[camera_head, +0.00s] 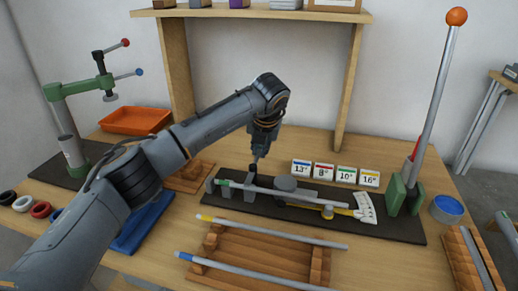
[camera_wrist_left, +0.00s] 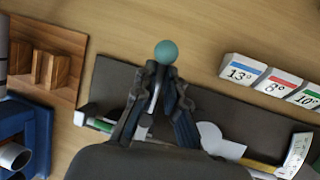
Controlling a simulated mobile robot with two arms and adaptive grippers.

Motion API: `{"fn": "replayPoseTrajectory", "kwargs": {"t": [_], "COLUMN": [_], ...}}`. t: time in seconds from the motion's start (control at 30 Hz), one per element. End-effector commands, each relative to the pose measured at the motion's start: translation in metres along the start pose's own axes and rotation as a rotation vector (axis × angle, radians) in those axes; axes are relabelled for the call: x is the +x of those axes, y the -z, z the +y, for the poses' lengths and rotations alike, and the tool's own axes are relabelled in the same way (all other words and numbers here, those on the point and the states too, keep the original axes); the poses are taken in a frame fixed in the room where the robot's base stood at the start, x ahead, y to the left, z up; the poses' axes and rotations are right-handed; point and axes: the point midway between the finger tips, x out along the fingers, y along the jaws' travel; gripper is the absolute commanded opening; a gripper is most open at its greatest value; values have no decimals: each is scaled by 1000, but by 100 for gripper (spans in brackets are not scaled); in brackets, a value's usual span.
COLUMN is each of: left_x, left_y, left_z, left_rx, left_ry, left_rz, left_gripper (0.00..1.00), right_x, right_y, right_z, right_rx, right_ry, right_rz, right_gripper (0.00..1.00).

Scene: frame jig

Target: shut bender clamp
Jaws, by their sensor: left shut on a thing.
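The bender stands on a dark base plate (camera_head: 400,229) on the bench. My left gripper (camera_head: 256,158) reaches down over the clamp from above. In the left wrist view my left gripper (camera_wrist_left: 160,80) is shut on the clamp lever, whose teal ball knob (camera_wrist_left: 166,52) sticks out past the fingertips. The clamp's lower part is largely hidden by the fingers and wrist. My right gripper is not in view.
A tall lever with an orange ball (camera_head: 456,16) rises at the right end of the base. Number cards (camera_head: 322,171) stand behind it. A wooden rack (camera_head: 255,255) with two rods lies in front. An orange tray (camera_head: 135,121) and a blue tray (camera_head: 143,228) are left.

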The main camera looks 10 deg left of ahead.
Motion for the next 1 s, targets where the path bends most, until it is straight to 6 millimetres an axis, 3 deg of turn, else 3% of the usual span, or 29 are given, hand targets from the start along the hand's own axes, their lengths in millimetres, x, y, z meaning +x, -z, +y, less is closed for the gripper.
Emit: {"fn": "replayPoseTrajectory", "kwargs": {"t": [0.1,0.13,0.23,0.53,0.67,1.0], "left_x": [-5,-5,-5,-3,-12,-80], "left_y": [-7,-7,-7,-4,-4,-4], "left_z": [3,3,3,2,2,2], "left_rx": [-8,-8,-8,-4,-3,-3], "left_ry": [0,0,0,-1,-1,-1], "left_rz": [-20,-20,-20,-11,-11,-15], "left_gripper": [0,13,33,34,34,34], "right_x": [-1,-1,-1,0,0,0], "right_y": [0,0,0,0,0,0], "right_z": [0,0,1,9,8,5], "right_rx": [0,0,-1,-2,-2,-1], "right_ry": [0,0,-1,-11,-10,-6], "right_rz": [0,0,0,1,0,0], "right_gripper": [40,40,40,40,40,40]}}
